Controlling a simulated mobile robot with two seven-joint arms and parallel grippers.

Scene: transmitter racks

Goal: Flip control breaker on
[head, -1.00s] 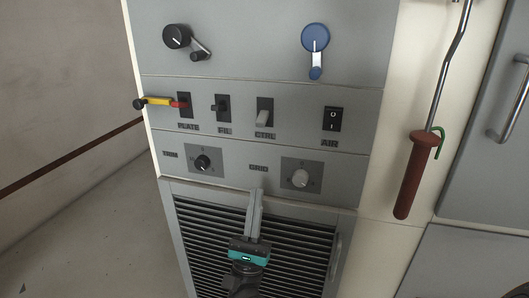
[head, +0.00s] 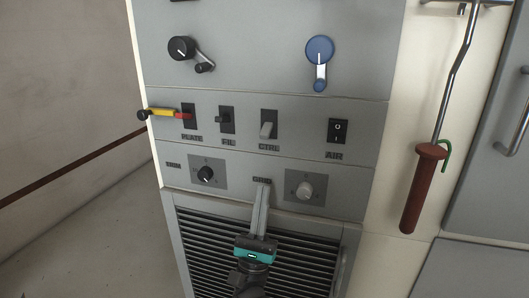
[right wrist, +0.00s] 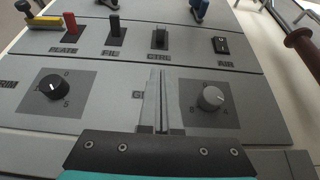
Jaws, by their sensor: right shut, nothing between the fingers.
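The control breaker (head: 267,128), labelled CTRL, is a light grey toggle in a dark slot on the grey panel. In the head view its lever points down; it also shows in the right wrist view (right wrist: 159,38), straight ahead of the fingers. My right gripper (head: 264,183) is shut and empty, pointing up in front of the GRID label, below the breaker and apart from it. In the right wrist view its closed fingers (right wrist: 157,75) partly hide the GRID label. My left gripper is not in view.
The AIR rocker (head: 337,131) is on the right. The TRIM knob (head: 206,174) and GRID knob (head: 306,191) flank my gripper. A vent grille (head: 210,245) lies below.

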